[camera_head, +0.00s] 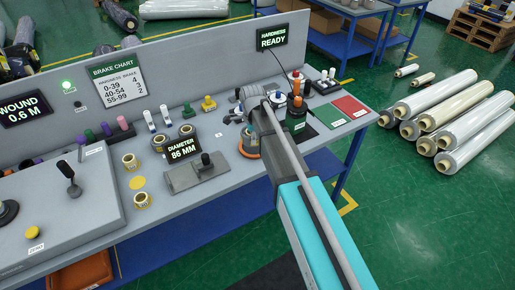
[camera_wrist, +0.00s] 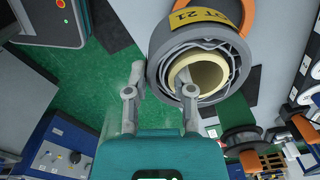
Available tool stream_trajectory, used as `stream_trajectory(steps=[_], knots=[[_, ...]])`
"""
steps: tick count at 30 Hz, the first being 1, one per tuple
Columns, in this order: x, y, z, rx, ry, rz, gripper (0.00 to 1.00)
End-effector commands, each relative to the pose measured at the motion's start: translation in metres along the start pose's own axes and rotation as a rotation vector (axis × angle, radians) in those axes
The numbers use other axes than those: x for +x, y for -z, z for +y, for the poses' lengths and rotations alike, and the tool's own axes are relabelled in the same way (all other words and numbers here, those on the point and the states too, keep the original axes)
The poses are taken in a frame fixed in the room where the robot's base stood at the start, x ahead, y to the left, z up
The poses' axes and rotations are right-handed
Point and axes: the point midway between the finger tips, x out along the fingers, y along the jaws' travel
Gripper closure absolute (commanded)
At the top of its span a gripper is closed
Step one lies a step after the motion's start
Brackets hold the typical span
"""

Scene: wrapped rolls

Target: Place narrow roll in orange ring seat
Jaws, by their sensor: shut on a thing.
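Parts of an orange ring (camera_wrist: 247,17) show behind the roll's far side. In the head view the orange ring seat (camera_head: 246,154) lies on the bench, partly behind my arm. My arm hides the fingertips there. I cannot tell whether the roll touches the seat.
Red and green pads (camera_head: 338,110) lie at the bench's right end.

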Motion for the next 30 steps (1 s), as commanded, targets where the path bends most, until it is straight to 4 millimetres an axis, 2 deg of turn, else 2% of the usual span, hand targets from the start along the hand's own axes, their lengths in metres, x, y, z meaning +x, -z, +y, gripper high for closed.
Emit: stream_trajectory(steps=[1,3,13,30], knots=[[0.010,0.002,-0.009,0.001,0.000,0.000,1.00],[0.017,0.003,-0.013,0.000,0.000,0.000,1.00],[0.046,0.008,-0.037,-0.001,0.000,0.000,1.00],[0.051,0.010,-0.043,-0.002,0.000,0.000,1.00]])
